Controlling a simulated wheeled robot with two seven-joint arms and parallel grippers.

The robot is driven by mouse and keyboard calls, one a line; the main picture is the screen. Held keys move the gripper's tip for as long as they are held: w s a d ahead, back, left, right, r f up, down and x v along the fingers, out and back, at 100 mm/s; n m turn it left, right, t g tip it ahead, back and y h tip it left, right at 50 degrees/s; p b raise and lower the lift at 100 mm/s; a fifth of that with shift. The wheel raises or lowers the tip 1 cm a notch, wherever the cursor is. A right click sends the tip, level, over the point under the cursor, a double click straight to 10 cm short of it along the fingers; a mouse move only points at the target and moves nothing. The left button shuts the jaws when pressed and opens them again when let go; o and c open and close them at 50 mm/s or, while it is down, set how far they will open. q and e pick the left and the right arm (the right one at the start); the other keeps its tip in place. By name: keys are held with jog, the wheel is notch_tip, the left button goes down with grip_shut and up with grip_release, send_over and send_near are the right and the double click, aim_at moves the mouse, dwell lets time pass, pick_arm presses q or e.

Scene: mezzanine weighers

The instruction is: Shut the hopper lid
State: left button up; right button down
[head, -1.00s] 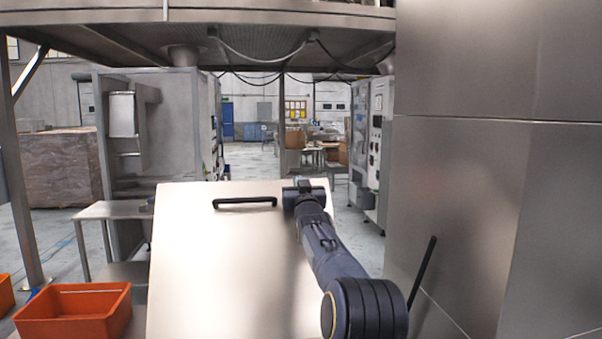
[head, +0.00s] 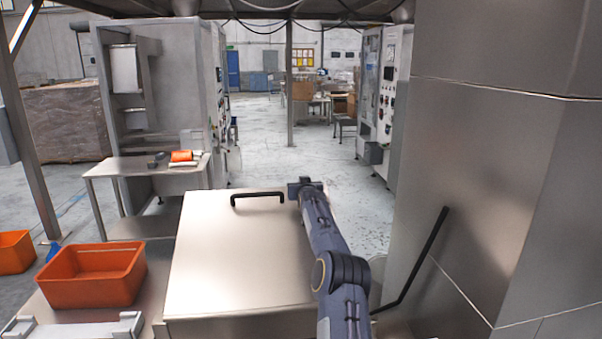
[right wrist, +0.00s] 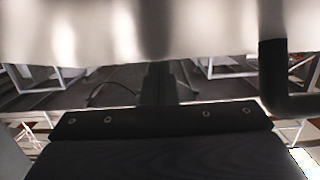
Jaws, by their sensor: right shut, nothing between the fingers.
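The hopper lid (head: 240,250) is a flat steel panel in the middle of the head view, with a black bar handle (head: 257,196) near its far edge. It lies at a low angle over the hopper (head: 240,327); I cannot tell whether it rests fully on the rim. My right gripper (head: 305,186) is shut and empty at the lid's far right corner, right of the handle. In the right wrist view, its dark fingers (right wrist: 155,82) are close to the pale lid (right wrist: 130,30), and the handle (right wrist: 275,80) shows at right. My left gripper is out of view.
An orange bin (head: 95,280) stands left of the hopper. A small steel table (head: 130,168) is behind it. A tall steel housing (head: 480,180) and a black rod (head: 425,260) stand close on the right. Open floor (head: 275,140) lies beyond.

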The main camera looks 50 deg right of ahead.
jog(key=shift+g+y, duration=0.5)
jog(key=shift+g, duration=0.1)
jog(key=shift+w+d+f+p, duration=0.1)
jog(key=shift+w+d+f, duration=0.15)
jog(key=shift+f, duration=0.55)
jog(key=shift+w+d+f+p, duration=0.15)
jog(key=shift+w+f, duration=0.1)
jog(key=shift+f, duration=0.6)
jog(key=shift+w+d+f+p, duration=0.1)
jog(key=shift+w+d+f, duration=0.15)
jog(key=shift+f, duration=0.55)
jog(key=shift+r, duration=0.15)
